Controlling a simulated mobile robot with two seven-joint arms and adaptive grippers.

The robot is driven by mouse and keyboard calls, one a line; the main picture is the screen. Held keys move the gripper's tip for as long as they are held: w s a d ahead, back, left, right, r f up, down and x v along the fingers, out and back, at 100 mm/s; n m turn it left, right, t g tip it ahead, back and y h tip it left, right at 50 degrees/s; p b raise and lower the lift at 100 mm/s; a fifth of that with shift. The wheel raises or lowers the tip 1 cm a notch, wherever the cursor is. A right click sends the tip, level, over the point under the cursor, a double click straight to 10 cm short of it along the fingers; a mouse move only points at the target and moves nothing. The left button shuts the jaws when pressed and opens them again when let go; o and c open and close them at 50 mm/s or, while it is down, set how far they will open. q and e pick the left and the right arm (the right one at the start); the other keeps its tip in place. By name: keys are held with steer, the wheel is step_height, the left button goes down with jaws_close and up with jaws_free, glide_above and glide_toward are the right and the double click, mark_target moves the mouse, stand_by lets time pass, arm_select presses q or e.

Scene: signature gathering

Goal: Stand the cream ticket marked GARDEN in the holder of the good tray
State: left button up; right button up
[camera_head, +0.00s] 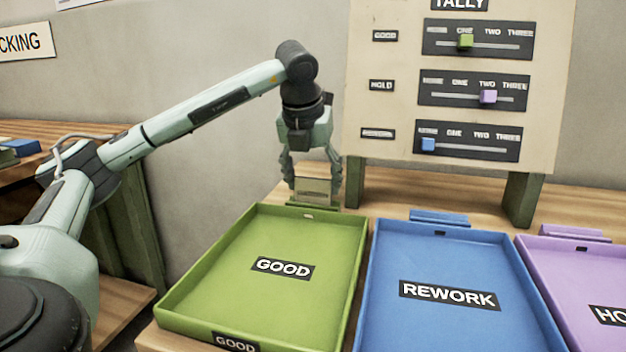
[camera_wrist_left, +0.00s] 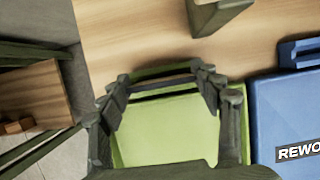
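The cream ticket (camera_head: 313,187) is upright between the fingers of my left gripper (camera_head: 314,188), at the back rim of the green good tray (camera_head: 190,290). The fingers close on its two side edges. Its bottom edge is at or just above the green holder (camera_head: 298,206); I cannot tell whether it is seated. Its marking is too small to read. In the left wrist view, the gripper (camera_wrist_left: 164,84) spans a thin dark edge over the green holder, with the good tray (camera_wrist_left: 160,130) below. My right gripper is not in view.
The blue rework tray (camera_head: 440,265) stands right of the good tray, and a purple tray (camera_head: 580,270) stands beyond it. The tally board (camera_head: 380,160) rises on green legs behind the trays, close to the right of my gripper.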

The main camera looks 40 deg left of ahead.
arm_select(q)
steer(key=o, duration=0.5)
steer(key=v, duration=1.2)
steer(key=shift+s, duration=0.1)
